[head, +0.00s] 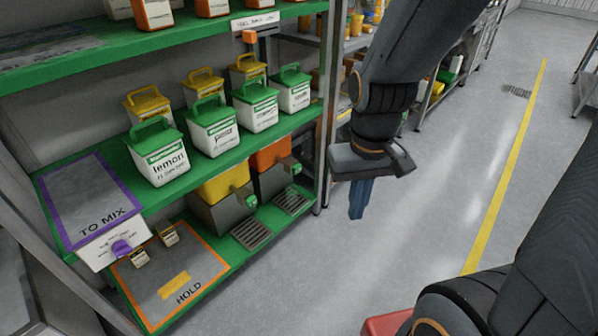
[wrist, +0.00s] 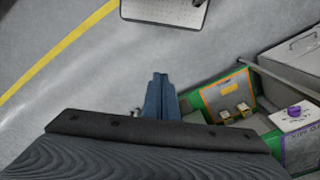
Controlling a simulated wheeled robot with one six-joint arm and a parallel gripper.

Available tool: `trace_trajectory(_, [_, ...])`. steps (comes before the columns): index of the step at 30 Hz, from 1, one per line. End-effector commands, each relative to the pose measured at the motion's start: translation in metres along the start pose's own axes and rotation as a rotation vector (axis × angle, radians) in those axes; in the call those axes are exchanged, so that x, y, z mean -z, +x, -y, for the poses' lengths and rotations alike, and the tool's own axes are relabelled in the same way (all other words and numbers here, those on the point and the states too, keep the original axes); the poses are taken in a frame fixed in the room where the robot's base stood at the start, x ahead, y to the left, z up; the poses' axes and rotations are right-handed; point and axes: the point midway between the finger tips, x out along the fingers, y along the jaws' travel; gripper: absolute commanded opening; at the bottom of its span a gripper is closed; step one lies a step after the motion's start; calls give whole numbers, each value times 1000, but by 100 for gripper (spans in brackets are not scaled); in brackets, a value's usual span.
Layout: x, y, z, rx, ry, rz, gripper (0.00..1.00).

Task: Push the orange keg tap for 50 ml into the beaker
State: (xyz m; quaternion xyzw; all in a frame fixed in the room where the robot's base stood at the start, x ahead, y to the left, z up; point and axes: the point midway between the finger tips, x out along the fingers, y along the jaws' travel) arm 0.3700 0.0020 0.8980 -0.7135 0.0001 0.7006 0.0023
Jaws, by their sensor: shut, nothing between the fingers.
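The orange keg (head: 270,153) stands on the green lower shelf in the head view, with a grey lower body. Its tap (head: 296,168), with a green part, sticks out at the front right above a dark slatted drip tray (head: 292,201). I cannot make out a beaker in either view. My gripper (head: 357,208) hangs over the floor to the right of the shelf, apart from the keg. Its blue fingers point down, shut and empty. In the wrist view, the gripper (wrist: 160,80) shows closed fingers over the floor.
A yellow keg (head: 225,184) with its own tap stands left of the orange one. Labelled tubs, including lemon (head: 160,157), fill the shelf above. A grey post (head: 327,100) stands at the shelf's right end. The floor aisle is clear.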

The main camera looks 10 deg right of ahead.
Motion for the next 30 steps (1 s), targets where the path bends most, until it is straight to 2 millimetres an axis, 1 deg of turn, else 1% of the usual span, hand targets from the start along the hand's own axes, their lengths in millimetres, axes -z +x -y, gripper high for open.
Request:
trace_trajectory(9, [1, 1, 0, 0, -1, -2, 0])
trace_trajectory(11, [5, 5, 0, 0, -5, -9, 0])
trace_trajectory(14, [20, 18, -1, 0, -17, -37, 0])
trace_trajectory(17, [46, 40, -2, -1, -41, -88, 0])
trace_trajectory(21, [94, 75, -3, -8, -83, -185, 0])
trace_trajectory(30, [192, 143, -9, -43, -178, -395, 0])
